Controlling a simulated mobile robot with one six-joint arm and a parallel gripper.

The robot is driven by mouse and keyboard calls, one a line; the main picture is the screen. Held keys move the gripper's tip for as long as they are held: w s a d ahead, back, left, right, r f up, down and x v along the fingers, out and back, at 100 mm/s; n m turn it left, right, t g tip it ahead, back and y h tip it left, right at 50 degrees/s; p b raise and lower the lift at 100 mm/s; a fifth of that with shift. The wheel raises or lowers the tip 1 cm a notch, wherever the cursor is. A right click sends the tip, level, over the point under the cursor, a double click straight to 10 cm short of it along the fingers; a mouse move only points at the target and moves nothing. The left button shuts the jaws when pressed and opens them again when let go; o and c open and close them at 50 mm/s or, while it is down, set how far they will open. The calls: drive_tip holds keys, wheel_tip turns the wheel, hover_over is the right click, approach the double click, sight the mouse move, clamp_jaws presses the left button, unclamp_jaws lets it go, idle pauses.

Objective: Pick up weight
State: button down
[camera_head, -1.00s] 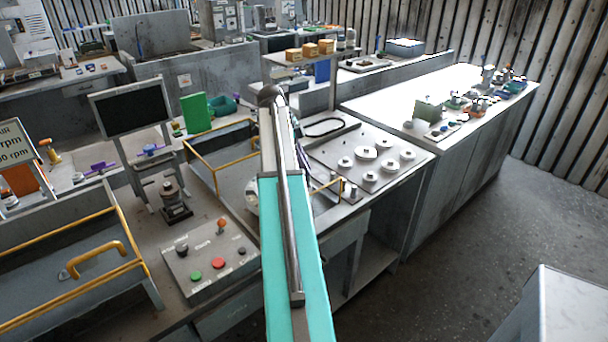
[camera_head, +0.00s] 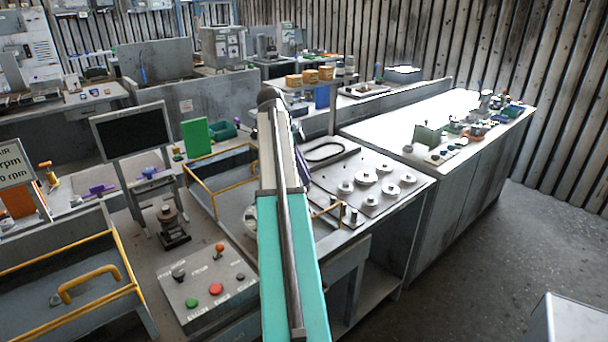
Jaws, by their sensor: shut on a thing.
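Several pale round weights (camera_head: 389,189) with small knobs on top sit on a grey plate (camera_head: 328,178) on the bench right of my arm. They differ in size; a wide one (camera_head: 367,178) is near the middle of the group. My arm, with a teal link, reaches up the middle of the picture and stands left of the weights. My gripper is hidden behind the arm, so what its fingers hold cannot be seen. A pale rounded piece (camera_head: 250,217) shows partly at the arm's left edge; I cannot tell what it is.
A control box (camera_head: 208,283) with coloured buttons stands at the lower middle. Yellow rails (camera_head: 211,196) edge an open housing left of my arm. A dark screen (camera_head: 130,131) stands at left. A long white bench (camera_head: 450,117) runs at right, beside free floor (camera_head: 480,270).

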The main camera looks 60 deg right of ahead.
drive_tip(key=shift+r, duration=0.1)
drive_tip(key=shift+r+p, duration=1.4)
drive_tip(key=shift+r, duration=1.05)
drive_tip(key=shift+w+a, duration=0.1)
